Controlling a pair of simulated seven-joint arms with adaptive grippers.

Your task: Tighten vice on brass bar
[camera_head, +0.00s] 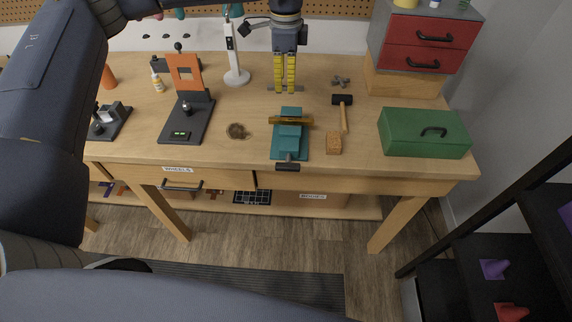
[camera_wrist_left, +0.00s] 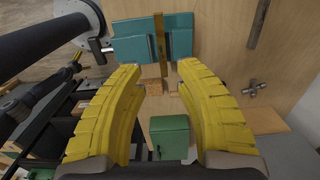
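The teal vice (camera_head: 290,146) stands near the bench's front edge, its dark handle (camera_head: 287,167) over the edge. The brass bar (camera_head: 290,120) lies crosswise at the vice's jaws, its ends sticking out on both sides. I cannot tell whether the jaws touch it. The vice (camera_wrist_left: 128,48) and bar (camera_wrist_left: 160,38) also show at the top of the left wrist view. My left gripper (camera_head: 285,90), with yellow fingers, points down behind the vice, apart from it. In the left wrist view its fingers (camera_wrist_left: 160,70) are spread with nothing gripped. My right gripper is not seen.
A hammer (camera_head: 344,115), a wooden block (camera_head: 334,143) and a green toolbox (camera_head: 405,135) are right of the vice. A red-drawer cabinet (camera_head: 415,58) stands behind. A white lamp post (camera_head: 233,60) and an orange-framed stand (camera_head: 188,72) are to the left.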

